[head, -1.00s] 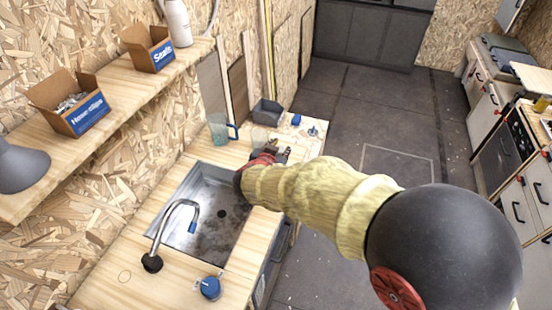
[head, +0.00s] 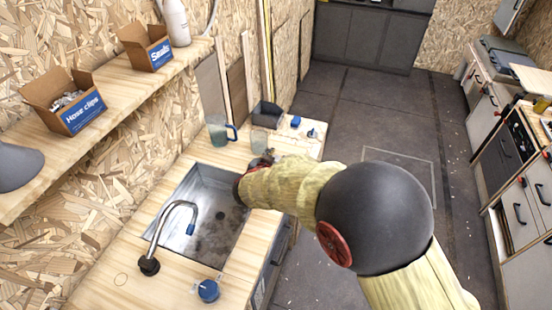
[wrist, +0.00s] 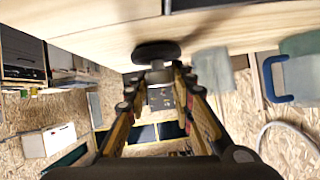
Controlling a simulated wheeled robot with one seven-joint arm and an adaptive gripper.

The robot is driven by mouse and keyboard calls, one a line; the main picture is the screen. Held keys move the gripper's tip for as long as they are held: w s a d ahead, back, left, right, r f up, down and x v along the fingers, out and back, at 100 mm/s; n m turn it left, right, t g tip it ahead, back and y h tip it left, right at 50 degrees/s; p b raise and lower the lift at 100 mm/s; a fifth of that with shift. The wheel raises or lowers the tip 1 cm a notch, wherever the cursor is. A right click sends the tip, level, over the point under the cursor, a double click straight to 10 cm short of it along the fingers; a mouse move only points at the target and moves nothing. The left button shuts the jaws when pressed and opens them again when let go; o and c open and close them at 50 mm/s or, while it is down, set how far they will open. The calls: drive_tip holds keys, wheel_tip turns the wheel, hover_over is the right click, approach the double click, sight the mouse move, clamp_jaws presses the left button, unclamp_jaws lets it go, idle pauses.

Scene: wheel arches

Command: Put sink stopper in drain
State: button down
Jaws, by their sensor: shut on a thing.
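The sink stopper, a black disc with a pale grey stem (wrist: 156,51), shows in the wrist view between the fingertips of my gripper (wrist: 160,80). My gripper is shut on its stem, with the disc beyond the tips and close to the wooden counter (wrist: 110,42); I cannot tell if they touch. In the head view my gripper (head: 263,160) is mostly hidden behind my arm, near the sink's far right corner, and the stopper cannot be made out.
A curved faucet (head: 178,207) reaches over the sink. Small blue items (head: 296,121) lie nearby. A round blue object (head: 208,290) sits on the near counter.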

drive_tip(key=shift+f+b, duration=0.15)
drive_tip(key=shift+b, duration=0.15)
drive_tip(key=c, duration=1.5)
unclamp_jaws()
drive_tip(key=shift+c, duration=0.2)
drive_tip(key=shift+r+p, duration=0.2)
drive_tip(key=shift+p, duration=0.15)
